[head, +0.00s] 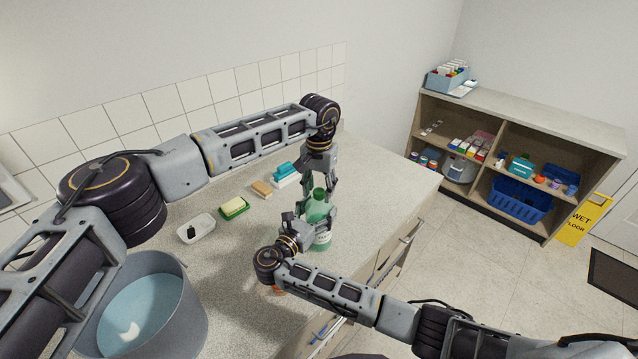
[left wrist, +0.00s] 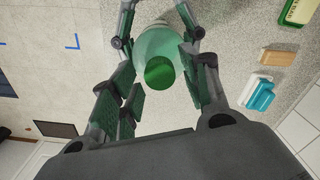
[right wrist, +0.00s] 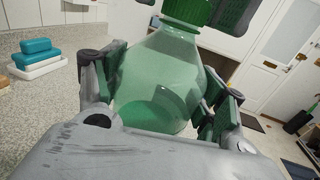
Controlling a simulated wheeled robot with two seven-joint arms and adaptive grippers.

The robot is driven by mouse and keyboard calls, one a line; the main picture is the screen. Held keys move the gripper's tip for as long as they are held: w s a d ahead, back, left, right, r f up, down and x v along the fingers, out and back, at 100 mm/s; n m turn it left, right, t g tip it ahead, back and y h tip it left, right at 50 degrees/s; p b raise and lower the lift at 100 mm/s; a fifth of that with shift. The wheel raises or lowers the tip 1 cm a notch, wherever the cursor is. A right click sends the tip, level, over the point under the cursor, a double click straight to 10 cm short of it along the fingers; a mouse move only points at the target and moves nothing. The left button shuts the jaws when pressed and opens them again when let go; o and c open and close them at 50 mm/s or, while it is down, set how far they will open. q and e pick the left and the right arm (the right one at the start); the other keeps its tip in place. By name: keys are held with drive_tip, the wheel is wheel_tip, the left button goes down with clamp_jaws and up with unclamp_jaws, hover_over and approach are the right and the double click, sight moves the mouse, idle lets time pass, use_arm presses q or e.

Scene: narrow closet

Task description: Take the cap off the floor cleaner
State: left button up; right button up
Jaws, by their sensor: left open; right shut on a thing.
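The floor cleaner is a translucent green bottle (head: 322,238) standing upright near the counter's front edge. Its dark green cap (head: 319,193) is on top; it also shows in the left wrist view (left wrist: 159,72). My right gripper (head: 318,216) is shut around the bottle's body, with a finger on each side in the right wrist view (right wrist: 160,95). My left gripper (head: 320,188) points down from above, open, with its fingers on either side of the cap and apart from it in the left wrist view (left wrist: 160,88).
On the counter behind are a white soap dish (head: 196,229), a green and yellow sponge (head: 234,208), a tan block (head: 262,188) and blue blocks on a white piece (head: 286,174). A grey bucket (head: 190,312) of water stands at the near left. Shelves (head: 510,130) stand across the floor.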

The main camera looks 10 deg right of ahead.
use_arm(q)
clamp_jaws()
idle(0.3)
